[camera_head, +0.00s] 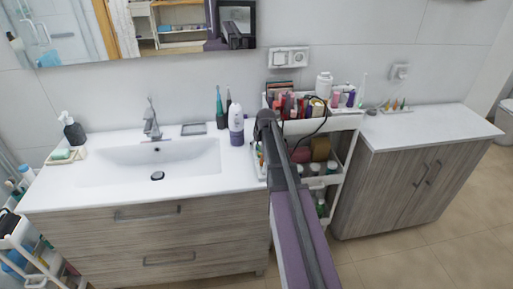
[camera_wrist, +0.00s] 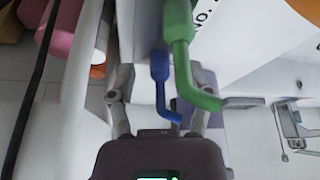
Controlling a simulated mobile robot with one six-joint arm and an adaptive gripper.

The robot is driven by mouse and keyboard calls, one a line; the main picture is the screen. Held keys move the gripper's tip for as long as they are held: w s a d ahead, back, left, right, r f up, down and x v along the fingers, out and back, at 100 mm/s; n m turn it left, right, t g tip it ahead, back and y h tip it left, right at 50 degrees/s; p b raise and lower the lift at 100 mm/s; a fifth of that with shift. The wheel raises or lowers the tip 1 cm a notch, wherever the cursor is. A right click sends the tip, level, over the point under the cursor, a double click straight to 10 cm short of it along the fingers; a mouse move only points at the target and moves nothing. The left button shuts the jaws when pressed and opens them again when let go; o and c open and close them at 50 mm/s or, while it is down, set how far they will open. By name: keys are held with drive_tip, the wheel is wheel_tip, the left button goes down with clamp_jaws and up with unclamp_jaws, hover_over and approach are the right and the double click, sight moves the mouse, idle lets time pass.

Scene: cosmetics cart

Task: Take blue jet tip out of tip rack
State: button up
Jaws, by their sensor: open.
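In the wrist view my gripper (camera_wrist: 160,108) has its two grey fingers apart, one on each side of the blue jet tip (camera_wrist: 160,72). The tip has a thick collar and a thin stem bent at its end near the gripper's palm. I cannot tell whether a finger touches it. A larger green tip (camera_wrist: 182,52) stands just right of it, near the right finger. The rack holding them is not clearly visible there. In the head view a small holder (camera_head: 397,109) with several thin pointed pieces sits on the right cabinet. My gripper is not discernible there.
A white cart (camera_head: 345,122) crowded with bottles stands between the sink counter (camera_head: 60,200) and the right cabinet (camera_head: 430,122). A dark cable (camera_wrist: 35,85) runs down the wrist view's left side. The right cabinet top is mostly clear.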

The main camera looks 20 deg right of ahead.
idle(0.3)
drive_tip(key=c, duration=0.8)
drive_tip(key=shift+c, duration=0.2)
drive_tip(key=shift+r, duration=0.15)
wheel_tip(320, 180, up, 10)
drive_tip(key=p, duration=1)
